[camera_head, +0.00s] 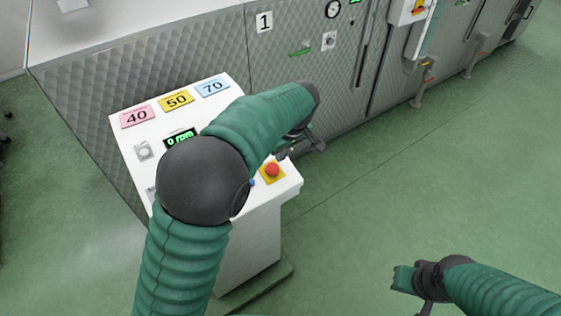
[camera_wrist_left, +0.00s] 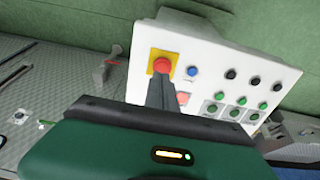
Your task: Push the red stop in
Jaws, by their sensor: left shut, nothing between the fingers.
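The red stop (camera_head: 272,170) is a round mushroom button on a yellow plate (camera_head: 265,180) at the near right corner of the white console. In the left wrist view the red stop (camera_wrist_left: 161,66) is just beyond the fingertips. My left gripper (camera_head: 288,152) is over the console's right edge, close to the button and partly hidden by my forearm. Its fingers (camera_wrist_left: 160,84) are shut and empty, pointing at the button; I cannot tell whether they touch it. My right gripper (camera_head: 405,285) is low at the right, away from the console; its fingers are unclear.
The white console (camera_head: 285,192) carries 40, 50 and 70 cards, a green rpm display (camera_head: 180,137) and a blue button (camera_wrist_left: 192,71). Several black and green buttons show in the wrist view. A grey machine wall (camera_head: 215,55) stands behind. Green floor at the right is clear.

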